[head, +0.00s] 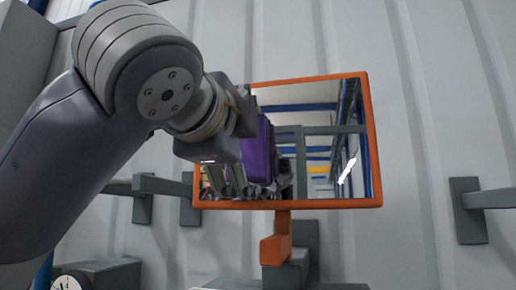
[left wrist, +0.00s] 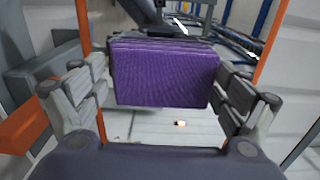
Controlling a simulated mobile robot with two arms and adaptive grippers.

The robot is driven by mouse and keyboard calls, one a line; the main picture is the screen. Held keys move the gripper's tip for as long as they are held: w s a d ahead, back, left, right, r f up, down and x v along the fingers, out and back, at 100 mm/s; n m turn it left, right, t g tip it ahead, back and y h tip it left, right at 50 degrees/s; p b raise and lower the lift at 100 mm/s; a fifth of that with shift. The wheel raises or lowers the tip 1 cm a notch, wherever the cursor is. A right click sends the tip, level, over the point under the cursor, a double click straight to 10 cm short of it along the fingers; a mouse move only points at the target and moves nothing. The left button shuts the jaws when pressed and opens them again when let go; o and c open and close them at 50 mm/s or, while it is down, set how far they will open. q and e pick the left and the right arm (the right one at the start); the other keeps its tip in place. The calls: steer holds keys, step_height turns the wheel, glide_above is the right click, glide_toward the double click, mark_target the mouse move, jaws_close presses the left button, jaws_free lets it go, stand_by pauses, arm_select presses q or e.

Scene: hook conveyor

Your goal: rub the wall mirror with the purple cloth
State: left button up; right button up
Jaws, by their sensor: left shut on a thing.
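The wall mirror (head: 325,110) has an orange frame and faces me in the head view, slightly tilted in the picture. My left gripper (head: 246,125) is in front of the mirror's left part and hides some of the glass and frame. It is shut on the purple cloth (head: 259,150), a folded block-like piece. In the left wrist view the purple cloth (left wrist: 165,75) sits between the two fingers, with the mirror's orange frame (left wrist: 267,42) behind. I cannot tell whether the cloth touches the glass. My right gripper is not in view.
An orange bracket (head: 276,248) sticks out below the mirror. Grey hooks or arms stand out from the ribbed pale wall, one at the right (head: 480,200) and others at the left (head: 160,187). A grey box (head: 105,272) is at the lower left.

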arm_select(q)
steer(key=shift+w+a, duration=0.1)
steer(key=shift+a, duration=0.25)
steer(key=shift+d, duration=0.1)
steer(key=b+v, duration=0.2)
steer(key=v, duration=0.4)
stand_by(0.4)
steer(key=b+v, duration=0.1)
steer(key=v, duration=0.2)
